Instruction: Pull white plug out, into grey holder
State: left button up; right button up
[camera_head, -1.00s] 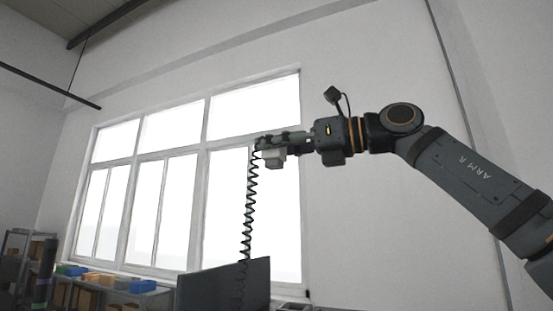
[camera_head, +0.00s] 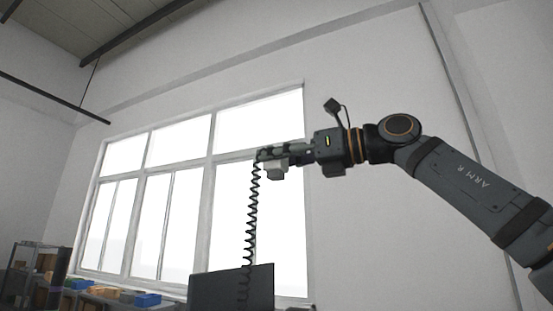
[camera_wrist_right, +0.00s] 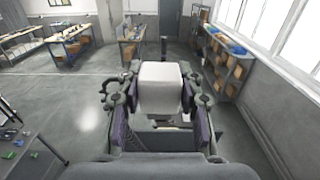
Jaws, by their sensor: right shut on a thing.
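My right gripper (camera_head: 272,155) is shut on the white plug (camera_head: 276,172), held high in front of the window. The plug's white body shows below the fingers in the head view. A black coiled cable (camera_head: 250,215) hangs from the fingertip end down to the dark panel. In the right wrist view the white plug (camera_wrist_right: 160,86) sits between the two fingers, well above the floor. I cannot make out the grey holder or a socket in either view. My left gripper is not in view.
A dark flat panel (camera_head: 232,288) stands below the gripper. Shelves with blue and orange bins (camera_head: 147,299) are low at the left. The wrist view shows workbenches (camera_wrist_right: 70,42), a bin rack (camera_wrist_right: 228,65) by the wall, and open floor (camera_wrist_right: 65,95).

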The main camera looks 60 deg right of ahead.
aim_at(276, 180)
jog(key=shift+w+d+f+b, duration=0.15)
jog(key=shift+f+b, duration=0.1)
jog(key=shift+f, duration=0.15)
jog(key=shift+w+d+f+b, duration=0.15)
jog(key=shift+f+b, duration=0.1)
jog(key=shift+f, duration=0.15)
jog(key=shift+s+a+f+b, duration=0.2)
jog(key=shift+f+b, duration=0.3)
jog(key=shift+w+d+f+b, duration=0.1)
jog(key=shift+d+f+b, duration=0.05)
jog(key=shift+f+b, duration=0.75)
jog(key=shift+f, duration=0.15)
jog(key=shift+f+b, duration=7.7)
jog(key=shift+f, duration=0.95)
jog(key=shift+r, duration=0.1)
